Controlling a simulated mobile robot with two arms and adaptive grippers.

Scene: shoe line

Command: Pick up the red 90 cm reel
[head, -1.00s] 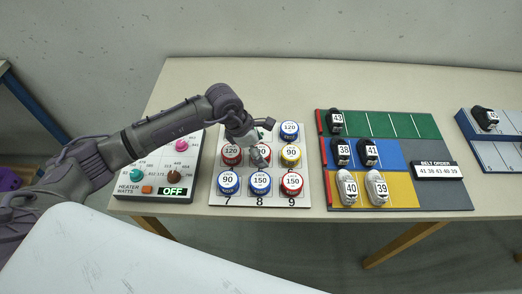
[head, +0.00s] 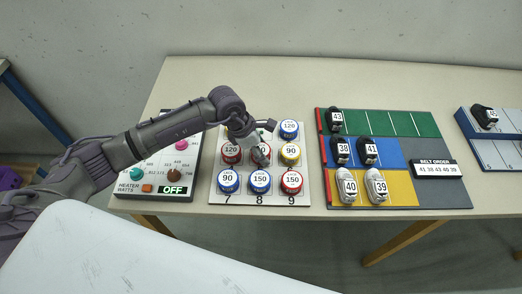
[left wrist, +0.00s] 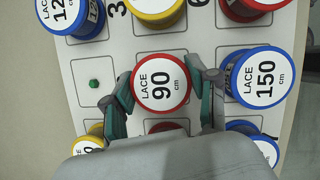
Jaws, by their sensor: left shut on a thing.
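The red 90 cm reel (left wrist: 162,85) has a white label reading "LACE 90 cm" and shows in the middle of the left wrist view. My left gripper (left wrist: 167,92) has one finger on each side of it and is shut on it. In the head view my left gripper (head: 262,157) is over the middle of the reel board and hides most of this reel. I cannot tell whether the reel is clear of the board. My right gripper is not in view.
The white reel board (head: 217,199) holds several other reels close around, including a blue 150 reel (left wrist: 264,77). One cell shows a bare green peg (left wrist: 94,84). A heater panel (head: 125,180) is left of the board, a coloured shoe mat (head: 430,195) right.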

